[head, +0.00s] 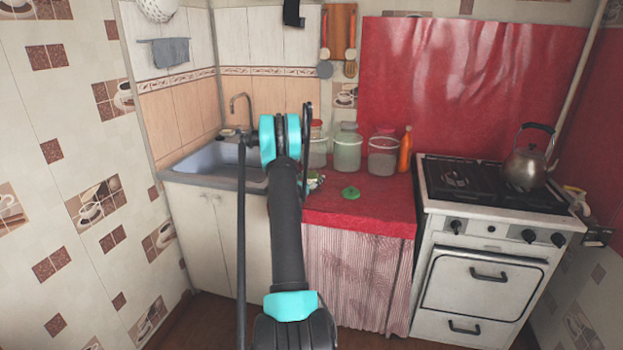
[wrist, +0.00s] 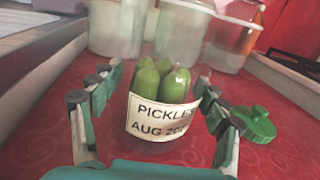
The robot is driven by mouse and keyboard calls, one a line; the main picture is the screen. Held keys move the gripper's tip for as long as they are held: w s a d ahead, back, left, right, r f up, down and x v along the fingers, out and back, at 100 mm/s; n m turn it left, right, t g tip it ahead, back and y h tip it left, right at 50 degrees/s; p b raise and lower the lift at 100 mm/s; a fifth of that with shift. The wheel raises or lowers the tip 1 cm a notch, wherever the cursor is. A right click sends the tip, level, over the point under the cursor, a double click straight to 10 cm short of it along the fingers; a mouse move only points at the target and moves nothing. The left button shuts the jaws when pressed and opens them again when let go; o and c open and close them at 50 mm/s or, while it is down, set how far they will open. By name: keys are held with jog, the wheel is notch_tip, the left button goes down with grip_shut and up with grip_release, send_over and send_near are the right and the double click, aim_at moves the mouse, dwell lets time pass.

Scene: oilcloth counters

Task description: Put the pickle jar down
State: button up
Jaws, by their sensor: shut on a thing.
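The pickle jar (wrist: 160,115) is clear, holds green pickles and has a white label reading "PICKLES AUG" with the rest cut off. It stands roughly upright in the middle of the wrist view. My gripper (wrist: 157,88) is shut on it, with fingers along its left and right sides. The jar's base is hidden behind the gripper, so I cannot tell whether it touches the red counter (wrist: 285,150). In the head view my arm covers the jar and most of the gripper.
A green lid (head: 350,192) lies on the red counter, also right of the jar in the wrist view (wrist: 250,122). Several clear containers (head: 348,150) and an orange bottle (head: 405,150) stand at the back. The sink (head: 205,165) is left, the stove (head: 460,190) right.

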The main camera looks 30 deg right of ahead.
jog(key=o, duration=1.9)
jog(key=shift+f, duration=0.1)
